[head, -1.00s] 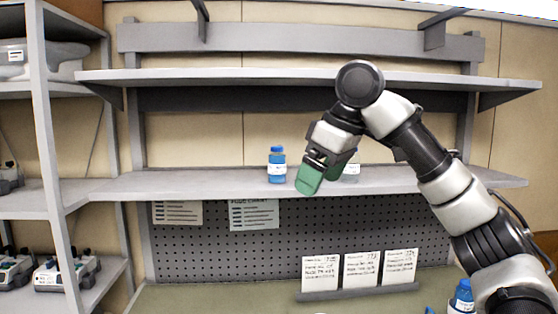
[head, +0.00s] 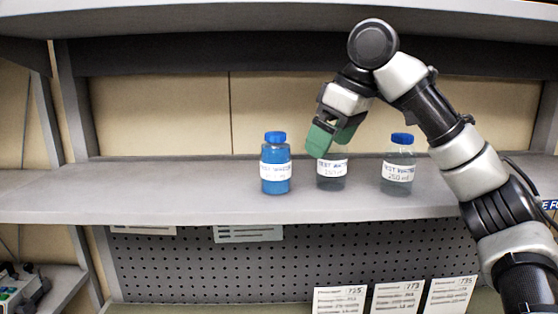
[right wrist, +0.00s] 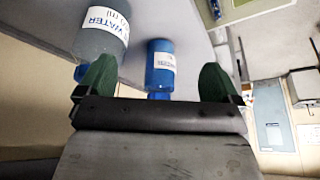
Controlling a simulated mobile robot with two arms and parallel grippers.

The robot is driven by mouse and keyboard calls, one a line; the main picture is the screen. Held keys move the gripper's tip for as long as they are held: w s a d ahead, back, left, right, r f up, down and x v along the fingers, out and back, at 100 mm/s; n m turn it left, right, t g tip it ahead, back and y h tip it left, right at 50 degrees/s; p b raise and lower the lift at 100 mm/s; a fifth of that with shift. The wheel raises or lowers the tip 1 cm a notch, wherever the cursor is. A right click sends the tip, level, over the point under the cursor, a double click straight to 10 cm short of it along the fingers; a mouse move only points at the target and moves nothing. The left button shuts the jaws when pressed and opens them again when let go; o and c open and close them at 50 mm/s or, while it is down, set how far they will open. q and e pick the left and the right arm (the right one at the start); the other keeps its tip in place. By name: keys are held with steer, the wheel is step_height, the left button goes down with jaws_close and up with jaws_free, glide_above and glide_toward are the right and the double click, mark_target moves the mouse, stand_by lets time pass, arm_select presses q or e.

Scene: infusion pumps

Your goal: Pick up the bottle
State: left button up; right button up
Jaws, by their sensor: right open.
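Three bottles stand upright on the shelf. A bottle filled with blue liquid (head: 276,165) with a blue cap and white label is on the left. A clear bottle (head: 332,182) is in the middle, its cap hidden behind my right gripper. Another clear bottle (head: 398,168) with a blue cap is on the right. My right gripper (head: 331,140) has green fingers, is open, and points down toward the left. In the right wrist view the blue bottle (right wrist: 160,65) shows between the spread fingers (right wrist: 157,80), beyond them. A clear bottle (right wrist: 103,35) is beside the left finger there. My left gripper is out of view.
The grey shelf (head: 150,190) is clear left of the bottles. An upper shelf (head: 200,20) runs above the arm. Below are a pegboard (head: 200,270) and several paper cards, including one at the lower right (head: 397,299).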

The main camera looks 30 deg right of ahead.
mark_target(278, 133)
steer(key=w+a, duration=0.1)
steer(key=w, duration=0.1)
steer(key=w+a+p, duration=0.1)
steer(key=w, duration=0.1)
steer(key=w+a+p, duration=0.1)
steer(key=a, duration=0.1)
steer(key=shift+w+r, duration=0.2)
steer(key=shift+w, duration=0.2)
steer(key=shift+w+f, duration=0.1)
steer(key=shift+w, duration=0.2)
steer(key=shift+w+p, duration=0.3)
steer(key=shift+p, duration=0.3)
steer(key=shift+w+a+r+p, duration=0.15)
steer(key=shift+w+a+p, duration=0.2)
steer(key=shift+w+p, duration=0.2)
steer(key=shift+w+a+r+p, duration=0.15)
steer(key=shift+w+a+p, duration=0.2)
steer(key=shift+w+p, duration=0.2)
steer(key=p+x, duration=0.1)
steer(key=x, duration=0.1)
steer(key=shift+a+f, duration=0.2)
steer(key=shift+f, duration=0.15)
steer(key=shift+w+f, duration=0.2)
steer(key=shift+f, duration=0.15)
steer(key=shift+d+f, duration=0.15)
steer(key=shift+d, duration=0.05)
steer(key=shift+s+a, duration=0.1)
steer(key=shift+a, duration=0.05)
steer(key=c, duration=1.2)
